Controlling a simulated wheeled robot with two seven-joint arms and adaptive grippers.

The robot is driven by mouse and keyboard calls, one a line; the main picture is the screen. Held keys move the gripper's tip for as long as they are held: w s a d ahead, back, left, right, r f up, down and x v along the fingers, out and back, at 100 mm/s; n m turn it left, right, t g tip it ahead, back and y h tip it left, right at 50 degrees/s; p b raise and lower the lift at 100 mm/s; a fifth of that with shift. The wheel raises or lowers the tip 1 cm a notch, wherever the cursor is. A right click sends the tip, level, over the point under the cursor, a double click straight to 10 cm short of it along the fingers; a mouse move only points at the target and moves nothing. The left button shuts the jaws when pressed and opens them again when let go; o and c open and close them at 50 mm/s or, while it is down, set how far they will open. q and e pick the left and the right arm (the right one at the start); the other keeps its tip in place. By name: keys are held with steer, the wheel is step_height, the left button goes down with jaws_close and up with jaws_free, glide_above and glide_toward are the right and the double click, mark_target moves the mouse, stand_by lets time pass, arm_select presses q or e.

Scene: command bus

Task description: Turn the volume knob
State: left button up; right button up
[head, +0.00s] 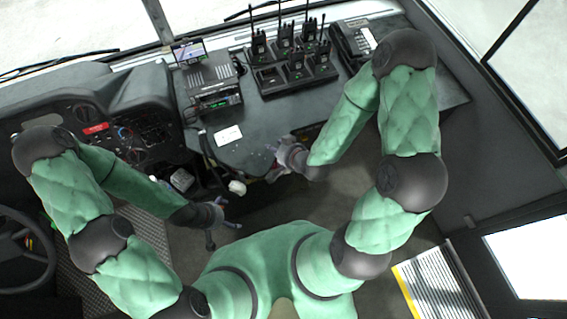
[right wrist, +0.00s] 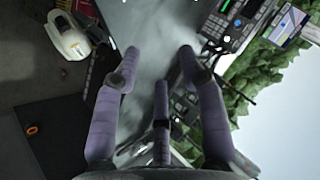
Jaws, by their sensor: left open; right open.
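A grey radio unit (head: 206,84) with a small lit green display stands on the left part of the dash counter in the head view. Its front panel (right wrist: 234,24), with a green-lit display and small round controls, shows at the upper right of the right wrist view. Which control is the volume knob is too small to tell. My right gripper (head: 285,153) is open and empty at the counter's front edge, lower right of the radio. In the right wrist view its spread fingers (right wrist: 160,55) touch nothing visible. My left gripper (head: 222,212) is open and empty, low and apart from the counter.
A charger rack (head: 292,78) with several handheld radios and a desk phone (head: 352,42) stand right of the radio. A small screen (head: 188,51) is behind it. A white card (head: 229,135) lies on the counter. The steering wheel (head: 22,250) is far left.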

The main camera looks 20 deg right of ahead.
arm_select(q)
steer(key=shift+s+f, duration=0.1)
steer(key=shift+s, duration=0.25)
arm_select(e)
steer(key=shift+s+f+g, duration=0.5)
steer(key=shift+s+f, duration=0.2)
steer(key=shift+f, duration=0.25)
steer(key=shift+s+f+g, duration=0.5)
steer(key=shift+s+f, duration=0.2)
steer(key=shift+f, duration=0.2)
arm_select(q)
step_height(320, 180, down, 6)
steer(key=b, duration=0.5)
steer(key=shift+r+b, duration=0.2)
steer(key=shift+b, duration=0.2)
arm_select(e)
steer(key=s+a+f+n+g+y, duration=0.1)
steer(key=s+a+f+g, duration=0.3)
steer(key=s+f, duration=0.7)
step_height(320, 180, down, 3)
steer(key=n+g, duration=0.1)
steer(key=g, duration=0.1)
steer(key=shift+f+n+g, duration=0.2)
steer(key=shift+n+g, duration=0.2)
steer(key=shift+a, duration=0.1)
arm_select(q)
steer(key=shift+w, duration=0.1)
arm_select(e)
steer(key=shift+w, duration=0.1)
